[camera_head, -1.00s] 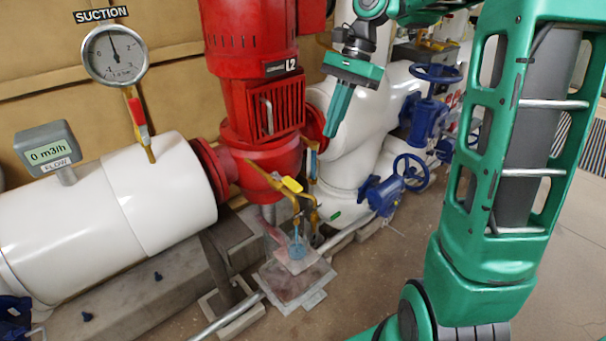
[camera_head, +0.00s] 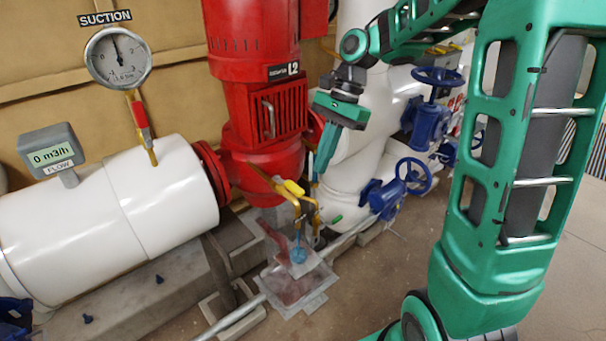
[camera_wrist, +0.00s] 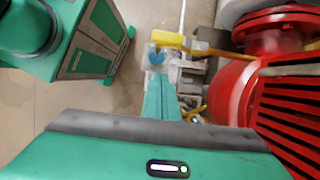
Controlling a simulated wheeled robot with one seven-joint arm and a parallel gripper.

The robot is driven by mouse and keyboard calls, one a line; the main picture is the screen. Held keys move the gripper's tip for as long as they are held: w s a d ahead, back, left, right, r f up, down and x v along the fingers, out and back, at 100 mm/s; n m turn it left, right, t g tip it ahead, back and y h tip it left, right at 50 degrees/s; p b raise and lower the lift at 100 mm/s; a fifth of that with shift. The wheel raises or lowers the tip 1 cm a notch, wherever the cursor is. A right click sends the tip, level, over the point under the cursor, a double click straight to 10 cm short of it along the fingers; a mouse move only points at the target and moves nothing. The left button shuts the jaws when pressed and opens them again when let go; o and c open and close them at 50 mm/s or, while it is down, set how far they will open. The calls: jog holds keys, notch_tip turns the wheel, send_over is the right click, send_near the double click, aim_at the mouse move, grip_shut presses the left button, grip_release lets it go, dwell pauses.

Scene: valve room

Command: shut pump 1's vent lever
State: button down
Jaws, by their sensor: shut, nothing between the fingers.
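A yellow-handled lever (camera_head: 293,188) sits on thin brass pipework (camera_head: 270,181) in front of the base of the red pump (camera_head: 262,130). The yellow handle also shows in the wrist view (camera_wrist: 168,39), near the top middle, beyond my fingers. My gripper (camera_head: 319,174) is shut and empty. Its green fingers point down, to the right of the handle and slightly above it in the head view. I see a gap between fingertips and handle in the head view. In the wrist view the fingers (camera_wrist: 158,97) point towards the handle. No pump 1 label is readable.
A pale blue patch (camera_head: 298,255) lies under the brass outlet, above a square drain tray (camera_head: 290,288). Blue handwheel valves (camera_head: 413,176) and white pipes stand to the right. A suction gauge (camera_head: 118,58) and flow display (camera_head: 50,150) are at left. Open floor lies in front.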

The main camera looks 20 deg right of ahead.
aim_at(287, 184)
jog(key=shift+s+a+f, duration=0.25)
jog(key=shift+a+f, duration=0.05)
jog(key=shift+a, duration=0.45)
jog(key=shift+s+a+f, duration=0.25)
jog(key=shift+a+f, duration=0.1)
jog(key=shift+a, duration=0.4)
jog(key=shift+s+a+f, duration=0.25)
jog(key=shift+a+f, duration=0.05)
jog(key=shift+a, duration=0.45)
